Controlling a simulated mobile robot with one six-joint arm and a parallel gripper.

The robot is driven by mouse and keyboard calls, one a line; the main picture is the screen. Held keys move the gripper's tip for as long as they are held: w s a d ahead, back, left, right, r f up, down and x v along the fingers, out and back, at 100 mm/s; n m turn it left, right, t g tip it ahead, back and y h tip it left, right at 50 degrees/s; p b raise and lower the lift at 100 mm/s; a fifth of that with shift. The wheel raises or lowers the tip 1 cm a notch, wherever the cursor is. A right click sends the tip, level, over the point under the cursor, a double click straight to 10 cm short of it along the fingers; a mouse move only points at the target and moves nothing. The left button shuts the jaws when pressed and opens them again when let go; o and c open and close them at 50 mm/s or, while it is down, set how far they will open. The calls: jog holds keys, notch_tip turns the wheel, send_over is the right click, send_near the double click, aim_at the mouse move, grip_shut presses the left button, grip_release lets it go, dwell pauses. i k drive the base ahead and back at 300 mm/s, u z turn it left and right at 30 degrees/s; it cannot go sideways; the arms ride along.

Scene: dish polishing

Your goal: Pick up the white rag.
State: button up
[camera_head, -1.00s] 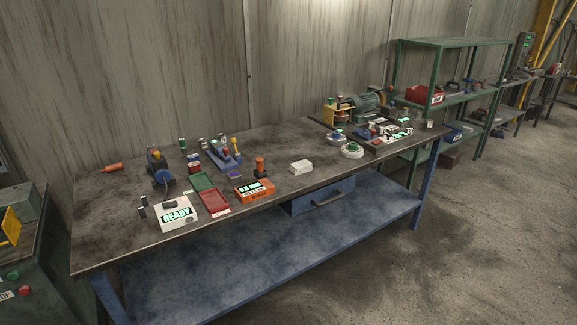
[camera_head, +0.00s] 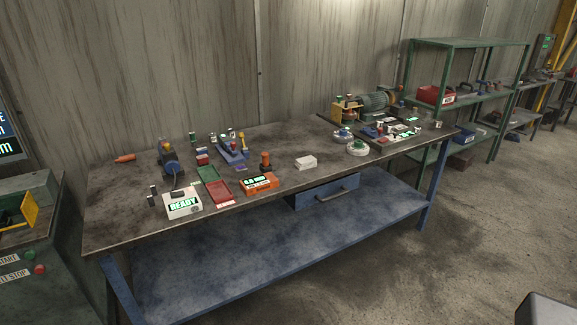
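A small white folded block (camera_head: 306,162), which looks like the white rag, lies flat on the dark workbench top (camera_head: 330,165), right of the middle of the picture. It lies apart from the things around it, with bare bench top on its sides. My gripper is not in view, so its state and its distance from the rag do not show.
An orange box with a display (camera_head: 258,183) and an orange-topped stand (camera_head: 265,160) are left of the rag. A round white-rimmed dish (camera_head: 357,148) is to its right. A blue drawer (camera_head: 325,191) hangs below. A dark grey shape (camera_head: 545,309) enters bottom right.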

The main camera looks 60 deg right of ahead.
aim_at(304, 163)
jog(key=u, duration=0.5)
jog(key=k, duration=1.35)
jog(key=z, duration=0.7)
jog(key=i, duration=1)
jog(key=z, duration=0.05)
